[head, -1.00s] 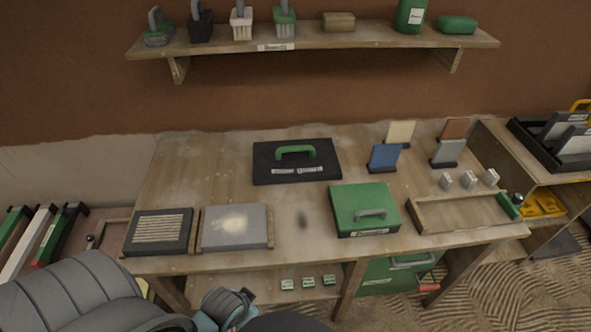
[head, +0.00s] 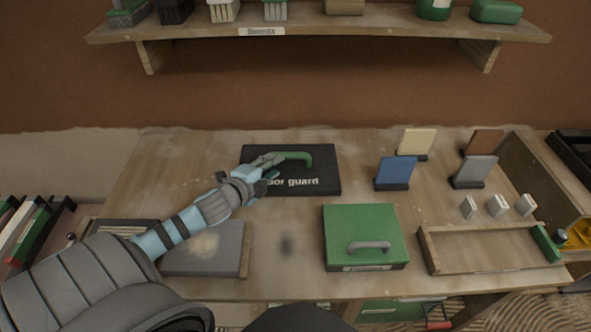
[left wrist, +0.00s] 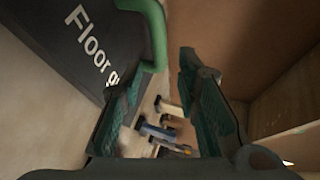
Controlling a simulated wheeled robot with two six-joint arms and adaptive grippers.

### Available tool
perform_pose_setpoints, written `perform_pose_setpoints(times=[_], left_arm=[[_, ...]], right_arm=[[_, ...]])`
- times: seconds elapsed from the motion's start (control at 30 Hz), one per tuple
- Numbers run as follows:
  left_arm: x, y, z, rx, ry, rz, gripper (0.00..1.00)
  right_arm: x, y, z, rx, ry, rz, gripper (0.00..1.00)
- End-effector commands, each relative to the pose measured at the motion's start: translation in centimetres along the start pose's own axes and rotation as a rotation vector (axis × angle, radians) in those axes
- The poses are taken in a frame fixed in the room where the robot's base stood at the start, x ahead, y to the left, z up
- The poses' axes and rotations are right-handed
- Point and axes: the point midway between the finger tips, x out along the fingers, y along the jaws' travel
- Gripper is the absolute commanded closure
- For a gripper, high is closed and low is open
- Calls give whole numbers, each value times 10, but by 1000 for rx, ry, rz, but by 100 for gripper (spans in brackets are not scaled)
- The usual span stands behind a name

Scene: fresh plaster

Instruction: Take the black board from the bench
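The black board (head: 318,167) lies flat at the back of the bench (head: 165,170), with white lettering ending in "guard" and a green handle (head: 296,156) on top. My left gripper (head: 272,164) is over the board's left part, at the left end of the handle, and partly hides the lettering. In the left wrist view, the board (left wrist: 62,45) fills the upper left. The two fingers stand apart, and the handle (left wrist: 154,28) is close by the left fingertip; I cannot tell whether they touch. My right gripper is out of view.
A green case (head: 358,226) stands front right of the board. Upright coloured boards (head: 395,173) and a shallow wooden tray (head: 480,268) are at the right. A grey slab (head: 213,262) lies front left. A shelf (head: 330,32) hangs above the bench.

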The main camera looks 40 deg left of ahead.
Motion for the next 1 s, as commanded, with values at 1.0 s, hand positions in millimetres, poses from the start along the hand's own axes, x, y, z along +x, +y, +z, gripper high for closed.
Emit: perform_pose_setpoints(times=[1.0], left_arm=[[111, 3, 3, -6, -8, 4, 100]], right_arm=[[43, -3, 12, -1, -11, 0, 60]])
